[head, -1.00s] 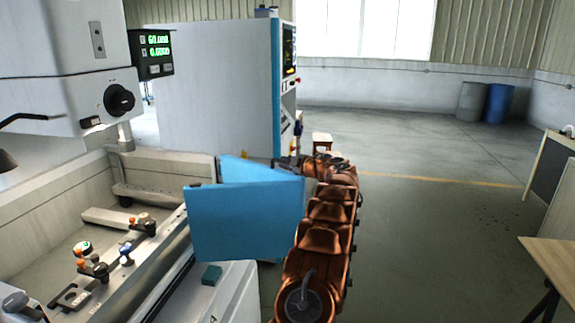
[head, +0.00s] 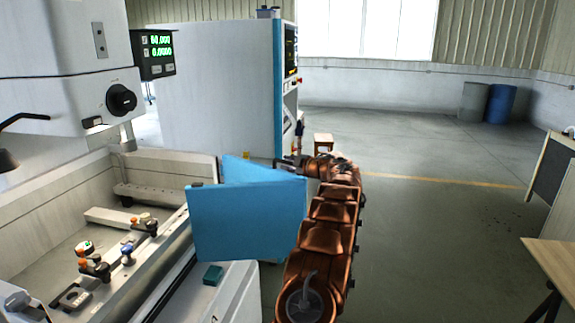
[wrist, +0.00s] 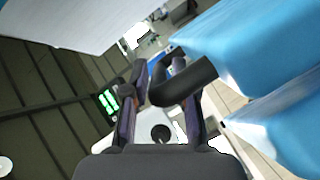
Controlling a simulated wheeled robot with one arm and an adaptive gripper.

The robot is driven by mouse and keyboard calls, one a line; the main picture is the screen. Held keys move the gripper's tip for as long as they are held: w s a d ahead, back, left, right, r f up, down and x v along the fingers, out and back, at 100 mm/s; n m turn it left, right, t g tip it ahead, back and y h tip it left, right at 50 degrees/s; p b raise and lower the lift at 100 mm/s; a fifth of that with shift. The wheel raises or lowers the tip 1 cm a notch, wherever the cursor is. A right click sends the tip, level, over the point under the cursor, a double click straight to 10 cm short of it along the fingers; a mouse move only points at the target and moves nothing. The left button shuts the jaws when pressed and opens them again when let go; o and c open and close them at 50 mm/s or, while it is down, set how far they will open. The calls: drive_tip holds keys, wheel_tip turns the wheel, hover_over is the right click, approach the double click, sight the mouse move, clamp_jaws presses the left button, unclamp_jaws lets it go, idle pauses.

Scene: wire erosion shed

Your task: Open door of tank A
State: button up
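The blue door (head: 245,222) shows as two blue panels meeting at an angle, standing out from the front of the open work tank (head: 95,190). In the wrist view blue panels (wrist: 255,40) fill the right side. A bent black handle (wrist: 190,80) reaches from the blue panel into the space between my fingers. My gripper (wrist: 158,70) has its two fingers apart, one on each side of the handle's bent end; firm contact cannot be seen. In the head view my gripper (head: 298,160) is small and partly hidden, just beyond the right edge of the panels.
A white and blue cabinet (head: 225,90) with a screen stands behind the door. A small stool (head: 323,140) is beyond my arm. A wooden table (head: 555,255) is at the right. Open floor (head: 430,240) lies right of my arm. Drums (head: 500,103) stand far back.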

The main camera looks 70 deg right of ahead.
drive_tip(key=v, duration=1.1)
drive_tip(key=shift+s+r, duration=0.15)
drive_tip(key=shift+s, duration=0.05)
drive_tip(key=shift+a, duration=0.15)
